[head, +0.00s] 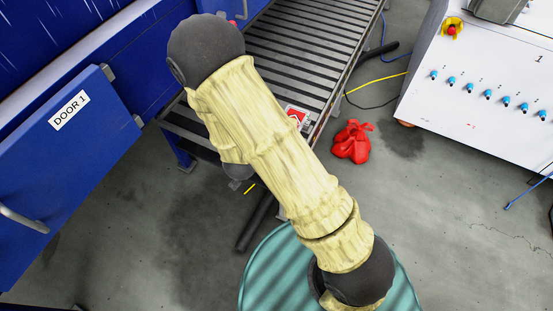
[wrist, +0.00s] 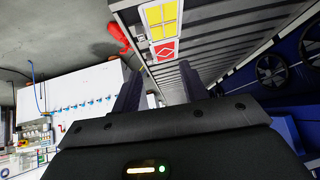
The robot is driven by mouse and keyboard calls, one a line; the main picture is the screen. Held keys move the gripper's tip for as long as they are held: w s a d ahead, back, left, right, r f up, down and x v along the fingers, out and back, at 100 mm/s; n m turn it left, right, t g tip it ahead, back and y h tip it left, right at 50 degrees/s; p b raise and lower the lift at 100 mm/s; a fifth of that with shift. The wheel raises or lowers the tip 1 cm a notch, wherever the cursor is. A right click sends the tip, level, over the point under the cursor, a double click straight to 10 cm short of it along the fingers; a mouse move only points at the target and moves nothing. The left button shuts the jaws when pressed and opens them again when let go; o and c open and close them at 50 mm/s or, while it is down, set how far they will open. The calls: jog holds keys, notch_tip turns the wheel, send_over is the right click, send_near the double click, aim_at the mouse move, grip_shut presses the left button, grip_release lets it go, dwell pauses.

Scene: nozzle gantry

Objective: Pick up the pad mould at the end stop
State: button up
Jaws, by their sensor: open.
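My gripper (wrist: 160,88) shows in the wrist view with its two dark fingers apart and nothing visible between them. Beyond the fingertips is the underside or bed of the roller conveyor (wrist: 215,45). A flat yellow square in several parts with a white border (wrist: 160,20) lies there, beside a red-and-white diamond label (wrist: 165,50). I cannot tell whether the yellow square is the pad mould. In the head view the conveyor (head: 310,40) runs toward the back, and my cream-sleeved arm covers part of its near end. No pad mould is clearly visible there, and my gripper is hidden.
A red bag-like bundle (head: 352,142) lies on the floor right of the conveyor. A white cabinet with blue fittings (head: 490,85) stands at right, with cables on the floor nearby. A blue door marked DOOR 1 (head: 65,150) is at left. Floor at lower right is mostly clear.

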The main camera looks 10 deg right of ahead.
notch_tip(320, 180, down, 12)
jog(key=s+d+t+h+b, duration=0.1)
jog(key=s+t+h+b, duration=0.1)
jog(key=b, duration=0.5)
jog(key=shift+s+d+t+h, duration=0.2)
jog(key=shift+s+t+h, duration=0.1)
jog(key=shift+t+h, duration=0.75)
jog(key=shift+r, duration=0.1)
jog(key=shift+w, duration=0.1)
jog(key=shift+g, duration=0.25)
jog(key=x, duration=1.2)
jog(key=shift+d+b, duration=0.15)
jog(key=shift+b, duration=0.2)
jog(key=shift+w, duration=0.1)
jog(key=x, duration=0.5)
jog(key=shift+d, duration=0.1)
